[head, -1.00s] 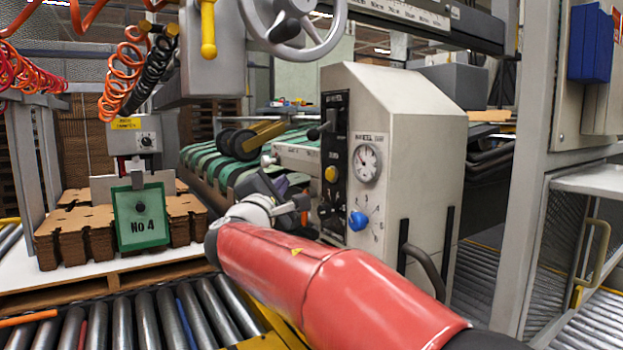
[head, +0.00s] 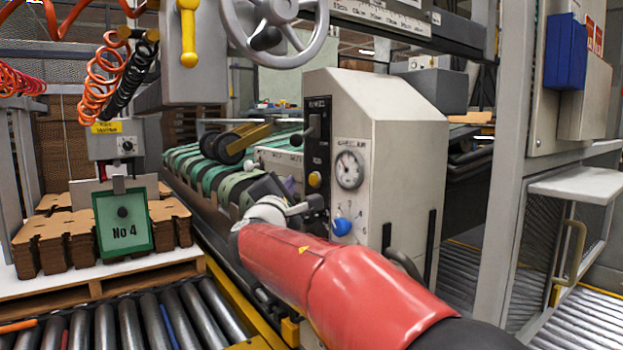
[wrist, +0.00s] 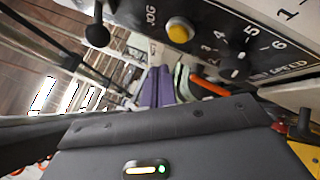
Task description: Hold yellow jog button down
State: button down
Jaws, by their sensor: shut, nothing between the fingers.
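The yellow jog button (head: 315,179) is a round knob on the dark control strip of the grey machine cabinet. It also shows in the wrist view, beside the word JOG, near the top (wrist: 180,32). My gripper (head: 291,186) is near the panel, left of and slightly below the button in the head view. In the wrist view its purple fingers (wrist: 157,72) are together and empty, below and left of the button with a visible gap in the picture. I see no contact. My red arm hides the lower part of the cabinet.
A blue knob (head: 342,227) and a dial gauge (head: 349,169) sit on the cabinet face. A black-knobbed lever (wrist: 97,34) stands out left of the button. A handwheel (head: 275,30) hangs above; a green No 4 sign (head: 123,222) is at left.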

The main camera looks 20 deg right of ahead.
jog(key=shift+w+d+b, duration=0.2)
jog(key=shift+d, duration=0.4)
jog(key=shift+w+d+b, duration=0.2)
jog(key=shift+d, duration=0.4)
jog(key=shift+d, duration=0.1)
dwell(1.1)
jog(key=shift+w+d+b, duration=0.1)
jog(key=shift+d+b, duration=0.2)
jog(key=shift+b, duration=0.1)
jog(key=shift+w+d+b, duration=0.2)
jog(key=shift+d+b, duration=0.1)
jog(key=shift+d, duration=0.25)
dwell(2.3)
dwell(1.1)
jog(key=shift+s+a, duration=0.3)
jog(key=shift+a, duration=0.6)
jog(key=shift+s+a+b, duration=0.15)
jog(key=shift+s+a, duration=0.1)
jog(key=shift+a, duration=0.55)
jog(key=shift+s+a+b, duration=0.1)
jog(key=shift+s+a, duration=0.2)
jog(key=shift+a, duration=0.55)
jog(key=shift+s+a+b, duration=0.15)
jog(key=shift+s+a, duration=0.1)
jog(key=shift+a, duration=0.55)
